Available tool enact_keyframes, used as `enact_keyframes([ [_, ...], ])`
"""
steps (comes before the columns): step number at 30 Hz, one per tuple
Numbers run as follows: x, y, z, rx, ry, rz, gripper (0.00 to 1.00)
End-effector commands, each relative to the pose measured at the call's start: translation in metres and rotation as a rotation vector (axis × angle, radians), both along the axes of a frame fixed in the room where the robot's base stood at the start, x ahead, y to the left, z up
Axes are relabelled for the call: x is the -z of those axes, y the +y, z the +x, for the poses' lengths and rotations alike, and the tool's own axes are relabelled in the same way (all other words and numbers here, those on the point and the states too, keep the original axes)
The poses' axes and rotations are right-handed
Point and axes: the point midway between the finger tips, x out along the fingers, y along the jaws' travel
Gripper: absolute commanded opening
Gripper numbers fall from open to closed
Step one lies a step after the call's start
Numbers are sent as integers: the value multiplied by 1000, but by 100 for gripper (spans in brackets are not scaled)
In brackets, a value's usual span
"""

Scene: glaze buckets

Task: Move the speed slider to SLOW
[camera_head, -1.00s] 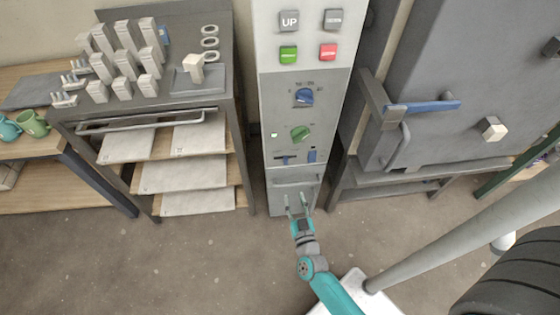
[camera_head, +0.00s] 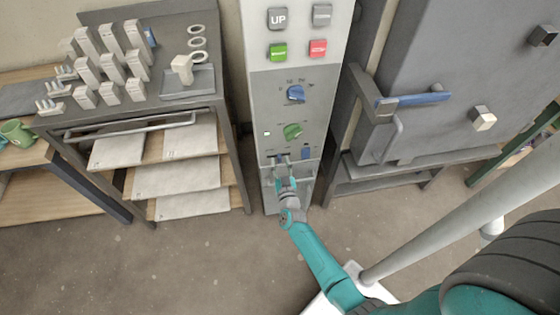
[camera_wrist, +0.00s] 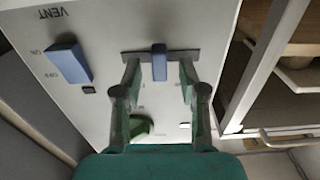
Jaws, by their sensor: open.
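The speed slider (camera_wrist: 159,62) is a blue upright tab on a short dark horizontal track in the wrist view, near the middle of the track. It shows small on the lower grey panel in the head view (camera_head: 281,160). My gripper (camera_wrist: 159,72) is open, with one finger on each side of the tab and a gap on both sides. Whether the fingertips touch the panel is unclear. In the head view my gripper (camera_head: 284,177) is just below the slider. The slider's labels are too small or hidden to read.
A blue switch (camera_wrist: 68,62) near the VENT lettering sits beside the slider. A green dial (camera_head: 292,132) and blue dial (camera_head: 296,93) are above it. A rack with shelves (camera_head: 182,176) stands left; a grey cabinet with a blue handle (camera_head: 420,99) stands right.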

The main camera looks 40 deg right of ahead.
Motion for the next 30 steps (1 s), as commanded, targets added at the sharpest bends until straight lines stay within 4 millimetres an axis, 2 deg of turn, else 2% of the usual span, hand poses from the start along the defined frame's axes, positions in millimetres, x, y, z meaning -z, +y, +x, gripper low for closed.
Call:
enact_keyframes([
  [4,0,-7,9,1,0,0,42],
  [14,0,-8,11,0,1,1,42],
  [15,0,-8,11,0,1,1,37],
  [19,0,-8,11,0,1,1,4],
  [20,0,-8,11,0,1,1,0],
  [30,0,-8,11,-1,1,1,0],
])
